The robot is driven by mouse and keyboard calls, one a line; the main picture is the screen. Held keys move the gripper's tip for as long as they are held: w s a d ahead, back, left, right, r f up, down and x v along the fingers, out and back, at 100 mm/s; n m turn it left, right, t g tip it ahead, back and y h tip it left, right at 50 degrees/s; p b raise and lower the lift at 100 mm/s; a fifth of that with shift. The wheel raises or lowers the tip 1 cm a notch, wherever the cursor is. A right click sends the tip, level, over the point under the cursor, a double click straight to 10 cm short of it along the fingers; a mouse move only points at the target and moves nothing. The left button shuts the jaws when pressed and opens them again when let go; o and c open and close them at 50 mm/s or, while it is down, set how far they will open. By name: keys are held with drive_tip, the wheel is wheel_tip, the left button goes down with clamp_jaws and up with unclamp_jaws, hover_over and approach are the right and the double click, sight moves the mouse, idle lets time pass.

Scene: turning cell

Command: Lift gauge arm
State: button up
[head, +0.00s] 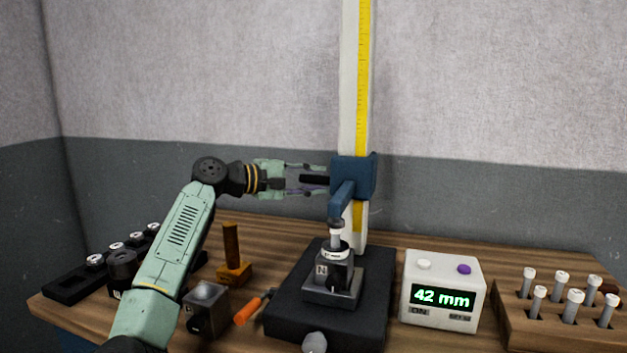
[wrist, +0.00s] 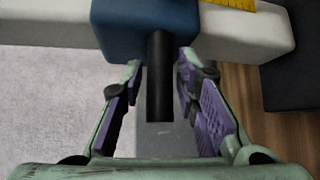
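The gauge arm is a blue carriage (head: 354,176) on a tall white column (head: 352,80) with a yellow scale, and its blue arm reaches forward over the dark base (head: 375,290). A black rod handle (head: 314,179) sticks out from the carriage's left side. My gripper (head: 308,180) is at the handle, with its fingers spread above and below it. In the wrist view the black handle (wrist: 160,75) lies between the two purple-padded fingers, with a gap on each side. The gripper (wrist: 160,85) is open.
A white display box (head: 442,292) reads 42 mm, right of the base. A wooden rack (head: 550,325) with several metal pins stands far right. A dark tray (head: 75,285), a brown stand (head: 234,270), a dark cube (head: 206,310) and an orange-handled tool (head: 248,310) lie left.

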clamp_jaws()
drive_tip(key=shift+r, duration=0.1)
idle(0.5)
